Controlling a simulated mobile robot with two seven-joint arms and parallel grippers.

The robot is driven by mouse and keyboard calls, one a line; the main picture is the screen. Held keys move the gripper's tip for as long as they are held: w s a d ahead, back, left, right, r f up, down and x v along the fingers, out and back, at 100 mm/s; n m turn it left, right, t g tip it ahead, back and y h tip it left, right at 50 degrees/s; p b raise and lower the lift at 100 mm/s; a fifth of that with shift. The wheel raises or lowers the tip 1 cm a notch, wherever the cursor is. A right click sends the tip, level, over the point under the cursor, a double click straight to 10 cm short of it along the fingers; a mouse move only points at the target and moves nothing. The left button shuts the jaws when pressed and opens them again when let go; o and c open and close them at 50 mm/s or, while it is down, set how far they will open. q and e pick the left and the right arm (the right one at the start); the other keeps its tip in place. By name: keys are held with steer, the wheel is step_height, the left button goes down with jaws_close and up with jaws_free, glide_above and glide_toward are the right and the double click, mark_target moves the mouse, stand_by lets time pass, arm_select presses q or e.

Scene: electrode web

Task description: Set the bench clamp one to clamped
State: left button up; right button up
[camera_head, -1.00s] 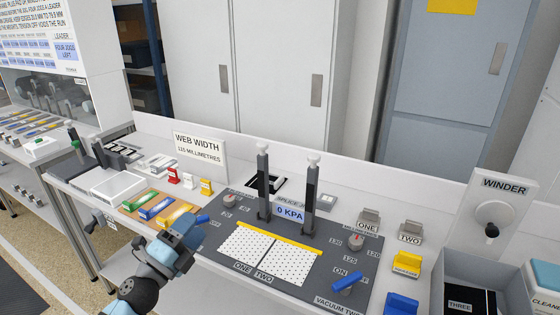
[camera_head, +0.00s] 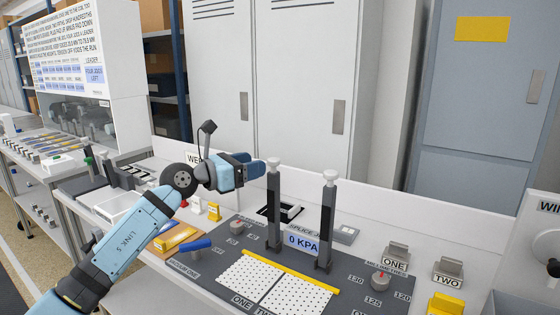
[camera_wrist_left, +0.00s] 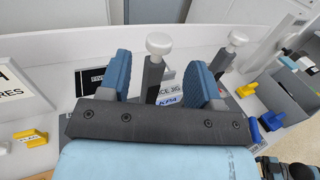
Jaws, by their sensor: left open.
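Two dark upright levers with white knobs stand on the grey splice plate (camera_head: 205,265). The left lever (camera_head: 273,210) stands behind the pad labelled ONE, the right lever (camera_head: 326,225) behind the pad labelled TWO. Both look vertical. My left gripper (camera_head: 258,168) is open, level with the left lever's top and just beside its knob in the head view. In the left wrist view, the left lever's white knob (camera_wrist_left: 158,43) and shaft show between the spread blue fingers, apart from both. The right lever (camera_wrist_left: 228,52) shows past the right finger. My right gripper is out of view.
A blue-handled knob (camera_head: 197,245) sits at the plate's left. Dials (camera_head: 380,280), grey blocks labelled ONE (camera_head: 397,254) and TWO (camera_head: 447,269), and a yellow block (camera_head: 445,304) lie to the right. A low white wall (camera_head: 420,220) runs behind the bench.

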mark_target(268, 160)
arm_select(q)
steer(key=x, duration=0.7)
steer(key=shift+w+d+b, duration=0.15)
steer(key=shift+d+b, duration=0.2)
steer(key=shift+b, duration=0.05)
steer(key=shift+w+d, duration=0.25)
steer(key=shift+d, duration=0.1)
